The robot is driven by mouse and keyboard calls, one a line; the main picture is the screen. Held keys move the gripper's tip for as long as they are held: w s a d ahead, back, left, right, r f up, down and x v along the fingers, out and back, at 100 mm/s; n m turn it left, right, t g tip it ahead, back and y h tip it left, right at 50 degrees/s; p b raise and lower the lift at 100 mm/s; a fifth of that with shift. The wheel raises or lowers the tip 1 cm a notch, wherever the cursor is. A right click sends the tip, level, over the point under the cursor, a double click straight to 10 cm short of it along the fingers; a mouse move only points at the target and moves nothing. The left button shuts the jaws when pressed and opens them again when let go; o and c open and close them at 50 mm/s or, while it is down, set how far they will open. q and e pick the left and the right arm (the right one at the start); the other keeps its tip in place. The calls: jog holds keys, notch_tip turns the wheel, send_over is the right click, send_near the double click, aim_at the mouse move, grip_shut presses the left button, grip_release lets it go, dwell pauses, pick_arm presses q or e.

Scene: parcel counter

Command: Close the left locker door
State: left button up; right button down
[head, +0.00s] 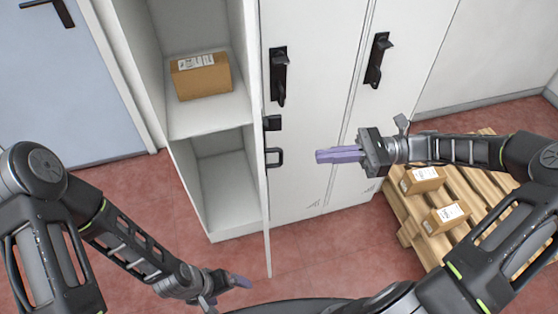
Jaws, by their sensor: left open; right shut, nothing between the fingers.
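The left locker (222,185) stands open, with its shelf and lower compartment showing. Its door (266,225) is swung out toward me and appears nearly edge-on along the right side of the opening. A dark loop handle (274,157) and a small black block (272,122) show on the right side of that door. My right gripper (318,156) is shut and empty, its purple fingers pointing left toward the handle, with a gap between them in the picture. My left gripper (240,283) is low, left of the door's bottom end, open and empty, apart from the door.
A cardboard parcel (203,82) sits on the locker's shelf. Closed locker doors with black handles (278,75) (377,60) are to the right. A wooden pallet (405,215) with parcels (447,217) stands at right. A blue door (65,100) is at left; red floor between is clear.

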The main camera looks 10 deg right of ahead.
jog(key=w+a, duration=0.1)
jog(key=a, duration=1)
jog(key=shift+w+a, duration=0.1)
